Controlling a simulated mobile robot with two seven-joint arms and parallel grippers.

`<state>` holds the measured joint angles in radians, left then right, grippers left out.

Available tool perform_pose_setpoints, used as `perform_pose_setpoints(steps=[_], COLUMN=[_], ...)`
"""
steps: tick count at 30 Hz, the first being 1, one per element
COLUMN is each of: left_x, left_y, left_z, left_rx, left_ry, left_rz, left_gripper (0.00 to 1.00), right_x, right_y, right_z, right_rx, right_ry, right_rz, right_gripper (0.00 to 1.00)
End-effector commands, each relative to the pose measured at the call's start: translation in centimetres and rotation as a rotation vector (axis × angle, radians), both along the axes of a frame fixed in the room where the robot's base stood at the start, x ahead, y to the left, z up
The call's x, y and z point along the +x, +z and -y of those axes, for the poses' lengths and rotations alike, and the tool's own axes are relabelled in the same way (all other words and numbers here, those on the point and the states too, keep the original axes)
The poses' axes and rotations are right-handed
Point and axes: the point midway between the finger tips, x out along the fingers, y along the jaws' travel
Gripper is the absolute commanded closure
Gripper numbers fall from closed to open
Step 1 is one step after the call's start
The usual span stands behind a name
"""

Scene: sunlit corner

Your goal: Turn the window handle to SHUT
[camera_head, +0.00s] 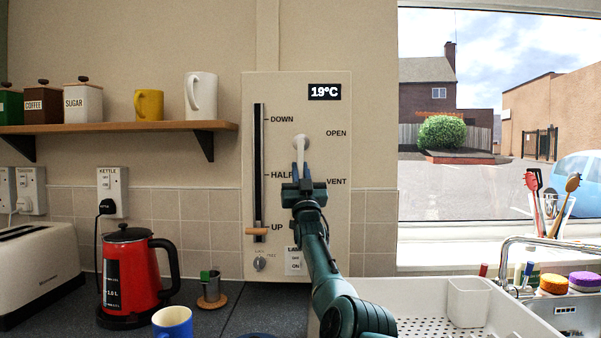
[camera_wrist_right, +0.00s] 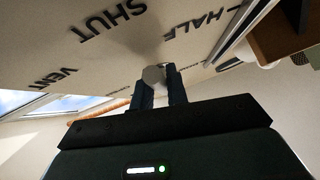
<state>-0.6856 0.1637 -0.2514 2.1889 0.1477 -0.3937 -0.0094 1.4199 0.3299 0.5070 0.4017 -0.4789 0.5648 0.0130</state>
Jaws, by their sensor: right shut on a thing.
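The white window handle (camera_head: 300,150) is on a cream wall panel (camera_head: 285,90). Its pivot is at the top and its lever points down, a little to the right. The labels OPEN (camera_head: 336,133) and VENT (camera_head: 336,182) lie to its right. My arm hides the SHUT label in the head view, but SHUT (camera_wrist_right: 115,18) shows in the wrist view. My right gripper (camera_head: 303,181) is shut on the lower end of the handle. In the wrist view the grey round handle end (camera_wrist_right: 153,74) sits between the fingers. My left gripper is not in view.
A slider (camera_head: 257,231) sits at UP, left of my arm, with a small knob (camera_head: 259,264) and a lamp switch (camera_head: 295,262) below. A red kettle (camera_head: 137,275), blue mug (camera_head: 173,322) and toaster (camera_head: 38,270) stand on the counter. A sink (camera_head: 420,300) lies right.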

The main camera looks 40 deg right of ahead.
Motion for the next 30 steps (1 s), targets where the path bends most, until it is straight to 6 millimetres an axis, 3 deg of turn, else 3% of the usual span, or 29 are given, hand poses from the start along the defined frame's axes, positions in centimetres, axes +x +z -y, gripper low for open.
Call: perform_pose_setpoints(steps=[13,14,21,30], left_x=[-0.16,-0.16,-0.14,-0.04], left_y=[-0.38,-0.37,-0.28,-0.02], left_z=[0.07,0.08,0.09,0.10], left_rx=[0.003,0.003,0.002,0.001], left_ry=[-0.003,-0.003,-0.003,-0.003], left_rz=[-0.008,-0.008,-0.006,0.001], left_gripper=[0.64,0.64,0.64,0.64], right_x=[0.05,0.05,0.02,-0.01], right_y=[-0.01,0.00,0.03,-0.11], right_z=[-0.11,-0.11,-0.06,-0.01], right_rx=[0.010,0.010,0.008,0.007], right_ry=[0.005,0.005,0.003,0.001], right_rz=[0.009,0.009,0.008,0.007], right_gripper=[1.00,0.84,0.64,0.63])
